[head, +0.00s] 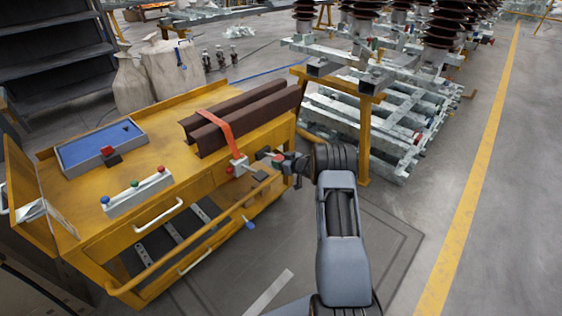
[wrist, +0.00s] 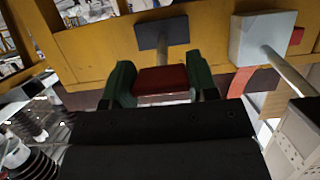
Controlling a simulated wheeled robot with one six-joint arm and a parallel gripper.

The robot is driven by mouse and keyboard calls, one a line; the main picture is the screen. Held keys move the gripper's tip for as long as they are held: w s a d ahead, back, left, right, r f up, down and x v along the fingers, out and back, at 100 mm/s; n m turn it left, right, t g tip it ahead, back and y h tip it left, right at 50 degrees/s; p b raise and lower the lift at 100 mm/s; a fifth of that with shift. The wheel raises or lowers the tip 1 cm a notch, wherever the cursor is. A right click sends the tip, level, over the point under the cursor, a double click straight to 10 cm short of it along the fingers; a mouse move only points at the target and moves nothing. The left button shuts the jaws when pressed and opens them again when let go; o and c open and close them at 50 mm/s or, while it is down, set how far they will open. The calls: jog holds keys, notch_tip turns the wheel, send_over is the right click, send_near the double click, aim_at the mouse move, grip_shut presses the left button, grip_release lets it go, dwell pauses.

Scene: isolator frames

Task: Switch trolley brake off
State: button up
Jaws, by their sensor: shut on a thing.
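The yellow trolley (head: 90,195) stands left of my arm in the head view. In the wrist view a red handle (wrist: 163,80) sits on a short pale rod, which comes from a dark block (wrist: 162,33) on the yellow frame. This looks like the brake lever. My gripper (wrist: 160,84) has its two green fingers on either side of the red handle and is shut on it. In the head view my gripper (head: 275,160) is at the trolley's right end, and the handle is too small there to read its position.
Dark brown beams (head: 240,115) lie on the trolley under a red strap (head: 218,125). Beside my gripper is a grey box with a rod (wrist: 262,38). A blue-ended lever (head: 248,222) hangs lower on the trolley. Metal frames (head: 370,130) stand behind; the right floor is clear.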

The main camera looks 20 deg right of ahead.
jog(key=o, duration=1.3)
jog(key=shift+r, duration=0.2)
jog(key=p+v, duration=0.3)
jog(key=v, duration=1)
jog(key=shift+s, duration=0.4)
jog(key=shift+d, duration=0.15)
